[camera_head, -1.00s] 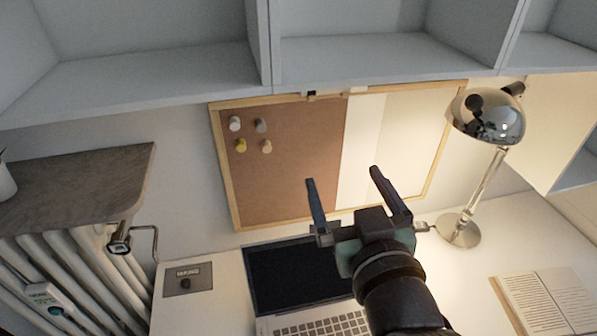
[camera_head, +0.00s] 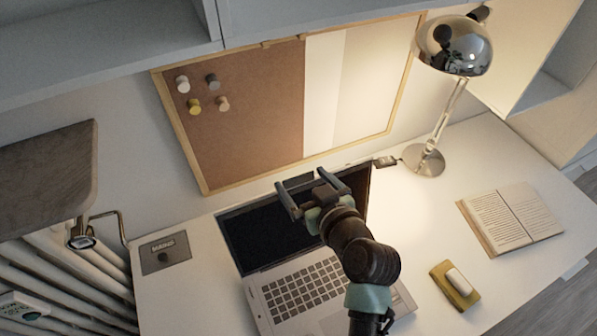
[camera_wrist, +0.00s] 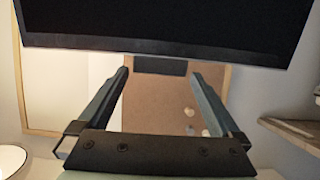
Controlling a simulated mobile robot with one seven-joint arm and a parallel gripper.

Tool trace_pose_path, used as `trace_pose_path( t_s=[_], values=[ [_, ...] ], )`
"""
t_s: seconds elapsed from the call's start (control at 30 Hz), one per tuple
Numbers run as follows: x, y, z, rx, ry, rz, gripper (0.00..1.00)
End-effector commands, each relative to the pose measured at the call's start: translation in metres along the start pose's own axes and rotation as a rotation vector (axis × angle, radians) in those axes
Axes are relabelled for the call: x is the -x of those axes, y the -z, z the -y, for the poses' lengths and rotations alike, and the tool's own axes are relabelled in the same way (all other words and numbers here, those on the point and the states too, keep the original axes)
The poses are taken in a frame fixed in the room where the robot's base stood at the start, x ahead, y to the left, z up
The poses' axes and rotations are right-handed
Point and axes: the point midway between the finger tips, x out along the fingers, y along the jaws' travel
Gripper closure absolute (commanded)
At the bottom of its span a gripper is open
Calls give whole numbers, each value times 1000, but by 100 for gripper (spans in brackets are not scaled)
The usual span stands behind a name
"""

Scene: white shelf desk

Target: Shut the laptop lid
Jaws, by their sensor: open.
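The laptop stands open on the white desk, its dark screen (camera_head: 262,232) raised at the back and its keyboard (camera_head: 305,288) facing up. My gripper (camera_head: 300,182) is open and empty, at the upper part of the screen near its top edge. My arm hides part of the screen and the right side of the keyboard. In the wrist view the dark lid (camera_wrist: 160,30) spans the top of the picture, with both open fingers (camera_wrist: 160,80) below it in the picture. I cannot tell whether a finger touches the lid.
A lamp (camera_head: 428,160) stands at the back right. An open book (camera_head: 510,218) and a yellow block with a pale piece on it (camera_head: 455,285) lie at the right. A corkboard (camera_head: 245,115) is on the wall behind. A grey plate (camera_head: 165,252) sits left of the laptop.

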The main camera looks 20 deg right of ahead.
Motion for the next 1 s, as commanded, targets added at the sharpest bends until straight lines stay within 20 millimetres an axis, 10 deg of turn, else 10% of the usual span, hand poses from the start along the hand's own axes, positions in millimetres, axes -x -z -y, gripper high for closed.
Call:
trace_pose_path(
  t_s=[0.6, 1.0],
  values=[
    [-28, 0, 0, 0, -1, -1, 0],
    [-28, 0, 0, 0, -1, 0, 72]
  ],
)
